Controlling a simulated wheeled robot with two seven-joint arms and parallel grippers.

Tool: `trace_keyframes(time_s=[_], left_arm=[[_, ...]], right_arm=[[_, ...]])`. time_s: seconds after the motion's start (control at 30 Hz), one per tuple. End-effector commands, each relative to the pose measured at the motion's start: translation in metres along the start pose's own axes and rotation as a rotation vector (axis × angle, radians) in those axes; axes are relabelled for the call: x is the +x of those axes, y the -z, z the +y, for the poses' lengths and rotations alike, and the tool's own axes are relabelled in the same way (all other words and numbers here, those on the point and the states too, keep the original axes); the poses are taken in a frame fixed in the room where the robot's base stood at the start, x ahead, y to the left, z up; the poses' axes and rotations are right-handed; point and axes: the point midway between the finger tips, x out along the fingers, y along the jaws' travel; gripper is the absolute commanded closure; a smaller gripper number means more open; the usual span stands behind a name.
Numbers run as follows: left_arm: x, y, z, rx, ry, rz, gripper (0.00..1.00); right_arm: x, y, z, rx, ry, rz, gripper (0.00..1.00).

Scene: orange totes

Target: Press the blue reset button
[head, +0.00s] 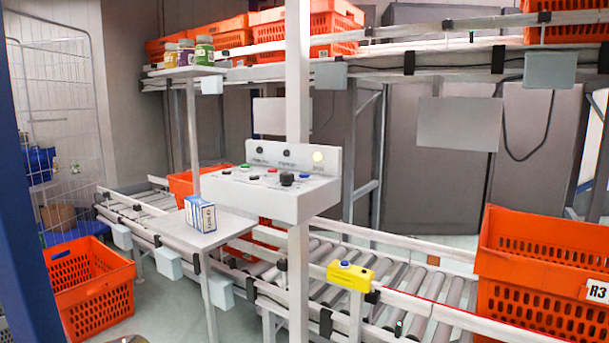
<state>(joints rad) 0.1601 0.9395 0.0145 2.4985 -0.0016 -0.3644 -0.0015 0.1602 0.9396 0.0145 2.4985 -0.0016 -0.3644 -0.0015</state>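A white control box (270,192) is fixed to the white post in the middle of the head view. Its sloped top carries a green button (244,167), red buttons (272,171), a large black knob (287,179) and a small blue button (304,176) at the right end. Its raised back panel has dark indicators and one lit pale-yellow lamp (318,157). A yellow box (350,276) on the conveyor rail below also has a small blue button (344,263) on top. I cannot read which one is labelled reset.
A small grey shelf (180,233) left of the post holds a blue-and-white carton (200,213). Roller conveyors run behind and below. Orange totes stand at right (530,255) and on the floor at left (95,300).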

Motion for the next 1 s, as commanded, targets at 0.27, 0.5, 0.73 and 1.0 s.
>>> trace_keyframes(time_s=[0.27,0.5,0.73,1.0], left_arm=[[0.0,0.0,0.0,0.0,0.0,0.0,1.0],[0.0,0.0,0.0,0.0,0.0,0.0,1.0],[0.0,0.0,0.0,0.0,0.0,0.0,1.0],[0.0,0.0,0.0,0.0,0.0,0.0,1.0]], right_arm=[[0.0,0.0,0.0,0.0,0.0,0.0,0.57],[0.0,0.0,0.0,0.0,0.0,0.0,0.57],[0.0,0.0,0.0,0.0,0.0,0.0,0.57],[0.0,0.0,0.0,0.0,0.0,0.0,0.57]])
